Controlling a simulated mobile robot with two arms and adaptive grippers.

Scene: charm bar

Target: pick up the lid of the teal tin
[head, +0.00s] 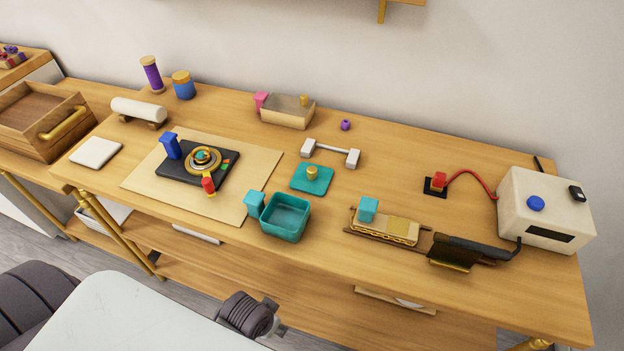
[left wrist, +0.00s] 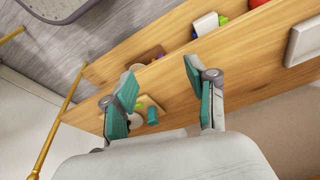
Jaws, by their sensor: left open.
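The teal tin (head: 284,226) stands open near the front edge of the bench in the head view. Its teal lid (head: 322,186), with a gold knob on top, lies flat on the bench just behind the tin, apart from it. My left gripper (left wrist: 158,86) is open in the left wrist view, with nothing held between its teal-padded fingers. Neither the tin nor its lid can be made out for sure in that view. Neither gripper's fingers show clearly in the head view, and my right gripper is not in view.
A white bar stand (head: 331,153) is behind the lid. A mat (head: 145,175) with a dark device (head: 185,174) is left of the tin. A brown tool holder (head: 385,240) and white box (head: 540,205) stand right. Bare wood lies right of the lid.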

